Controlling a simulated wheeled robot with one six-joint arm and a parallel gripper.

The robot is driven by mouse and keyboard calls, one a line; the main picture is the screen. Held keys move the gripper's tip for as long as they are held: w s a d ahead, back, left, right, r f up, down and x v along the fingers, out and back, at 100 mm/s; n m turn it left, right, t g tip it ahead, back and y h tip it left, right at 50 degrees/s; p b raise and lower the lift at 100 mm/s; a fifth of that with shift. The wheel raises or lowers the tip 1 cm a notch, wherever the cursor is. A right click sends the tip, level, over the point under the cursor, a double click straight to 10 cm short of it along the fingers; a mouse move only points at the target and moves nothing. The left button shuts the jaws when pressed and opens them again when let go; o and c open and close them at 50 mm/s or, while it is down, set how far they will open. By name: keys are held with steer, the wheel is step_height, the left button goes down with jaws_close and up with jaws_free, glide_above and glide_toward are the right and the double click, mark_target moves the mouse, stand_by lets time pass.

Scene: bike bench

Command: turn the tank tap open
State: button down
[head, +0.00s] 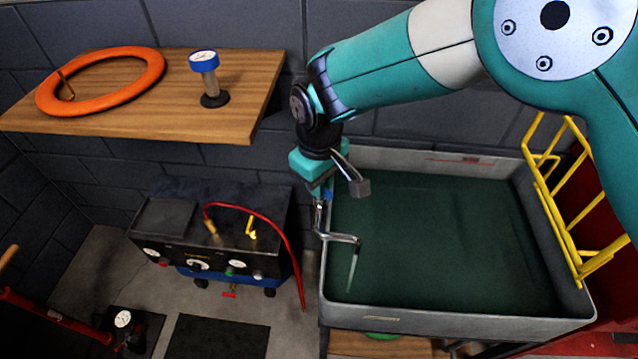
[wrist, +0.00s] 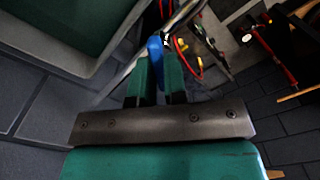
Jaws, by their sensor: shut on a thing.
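The tank tap (head: 340,237) is a bent metal pipe at the left edge of the grey tank (head: 460,322). Its spout hangs over the dark green water, and a thin pale stream shows below the spout's end. The tap's blue handle (head: 329,195) is partly hidden by my gripper (head: 321,189). In the wrist view, the blue handle (wrist: 155,47) stands between the two green fingers of my gripper (wrist: 158,78), which is shut on it. The lower part of the handle is hidden by the fingers.
A yellow rack (head: 575,200) stands at the tank's right side. A black compressor-like unit (head: 215,240) with a red hose (head: 285,245) is on the floor at left. A wooden shelf (head: 150,117) above holds an orange ring (head: 150,75) and a blue-topped gauge (head: 204,75).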

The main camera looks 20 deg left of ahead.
steer(key=n, duration=0.4)
steer(key=shift+b, duration=0.4)
steer(key=shift+n, duration=2)
steer(key=shift+a, duration=0.1)
steer(key=c, duration=1.2)
jaws_free()
steer(key=shift+o, duration=0.2)
steer(key=shift+r, duration=0.1)
step_height(320, 180, up, 17)
steer(key=b, duration=0.3)
steer(key=shift+r, duration=0.15)
